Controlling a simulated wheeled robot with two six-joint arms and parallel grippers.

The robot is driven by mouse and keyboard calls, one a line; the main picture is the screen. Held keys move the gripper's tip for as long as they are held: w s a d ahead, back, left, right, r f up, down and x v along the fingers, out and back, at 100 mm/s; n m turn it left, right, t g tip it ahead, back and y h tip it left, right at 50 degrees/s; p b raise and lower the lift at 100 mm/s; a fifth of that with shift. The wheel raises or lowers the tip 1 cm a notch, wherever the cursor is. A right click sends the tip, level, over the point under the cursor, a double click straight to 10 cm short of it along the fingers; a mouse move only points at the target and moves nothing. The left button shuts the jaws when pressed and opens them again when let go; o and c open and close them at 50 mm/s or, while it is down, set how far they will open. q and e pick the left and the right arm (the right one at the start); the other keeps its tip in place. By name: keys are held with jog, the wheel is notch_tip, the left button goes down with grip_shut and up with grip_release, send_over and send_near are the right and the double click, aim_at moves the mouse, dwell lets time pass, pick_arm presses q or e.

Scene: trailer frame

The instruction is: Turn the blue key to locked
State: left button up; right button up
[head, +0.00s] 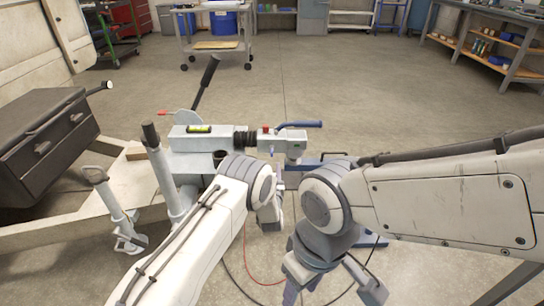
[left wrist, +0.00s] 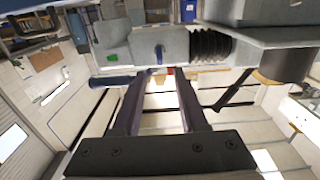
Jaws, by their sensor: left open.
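The blue key (left wrist: 159,53) shows small on the grey coupling head (left wrist: 160,44) in the left wrist view. It lies just past the gap between my left fingertips, apart from both as far as I can see. In the head view the coupling head (head: 291,140) has a red knob on top and a blue handle (head: 300,125); I cannot make out the key's setting. My left gripper (left wrist: 160,73) is open and empty, below the coupling; in the head view its fingers are mostly hidden by my wrist. My right gripper (head: 328,292) is open and empty, low at the front.
The black bellows (head: 245,138) and grey drawbar housing (head: 195,138) lie left of the coupling. The jockey wheel post (head: 160,170) and a dark drawer box (head: 45,145) stand further left.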

aim_at(272, 156)
pick_arm(q)
jog(key=w+b, duration=0.3)
jog(key=w, duration=0.5)
jog(key=shift+w+f, duration=0.1)
jog(key=shift+f, duration=0.05)
jog(key=shift+w+r+b, duration=0.2)
jog(key=shift+w+b, duration=0.3)
jog(key=shift+w, duration=0.25)
grip_shut()
